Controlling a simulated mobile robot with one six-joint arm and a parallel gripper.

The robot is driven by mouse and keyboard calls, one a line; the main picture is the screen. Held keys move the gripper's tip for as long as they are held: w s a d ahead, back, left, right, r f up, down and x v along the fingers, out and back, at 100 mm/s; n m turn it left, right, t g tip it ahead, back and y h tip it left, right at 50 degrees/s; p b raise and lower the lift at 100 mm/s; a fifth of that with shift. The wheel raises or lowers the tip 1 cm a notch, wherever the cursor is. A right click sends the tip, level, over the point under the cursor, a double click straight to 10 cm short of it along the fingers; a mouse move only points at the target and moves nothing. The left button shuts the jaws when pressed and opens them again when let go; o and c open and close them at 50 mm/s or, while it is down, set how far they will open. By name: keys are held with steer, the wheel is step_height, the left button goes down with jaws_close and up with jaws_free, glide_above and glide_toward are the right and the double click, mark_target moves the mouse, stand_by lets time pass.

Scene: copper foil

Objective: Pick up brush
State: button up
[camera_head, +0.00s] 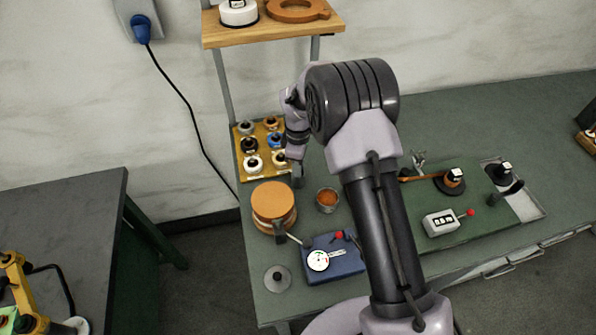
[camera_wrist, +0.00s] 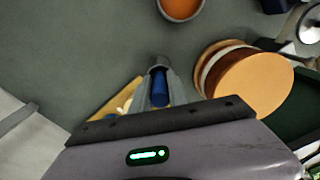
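My gripper (camera_head: 297,182) points down just right of the jar rack, above the far left part of the green bench. In the wrist view its grey fingertips (camera_wrist: 158,62) are close together. A blue cylindrical piece (camera_wrist: 160,88) shows between or behind the fingers. I cannot tell whether it is held or is part of the gripper. I cannot make out a brush with certainty in either view. A thin tool with an orange-brown handle (camera_head: 425,179) lies on the bench at right, its tip dark; I cannot tell if it is a brush.
The jar rack (camera_head: 238,165) holds several small jars. A copper-coloured round stack (camera_head: 273,203), a cup with orange contents (camera_head: 327,200) and a blue box with a dial (camera_head: 340,262) stand near my gripper. A shelf (camera_head: 250,35) hangs above. My arm hides the bench's middle.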

jaws_close()
step_height(320, 180, up, 10)
steer(key=shift+r+p, duration=0.1)
steer(key=shift+p, duration=1)
steer(key=s+d+f+b, duration=0.1)
steer(key=s+d+b, duration=0.3)
steer(key=s+d, duration=0.45)
steer(key=f+b, duration=0.1)
steer(key=f, duration=0.1)
steer(key=f+b, duration=0.4)
steer(key=shift+w+f, duration=0.15)
steer(key=shift+w, duration=0.15)
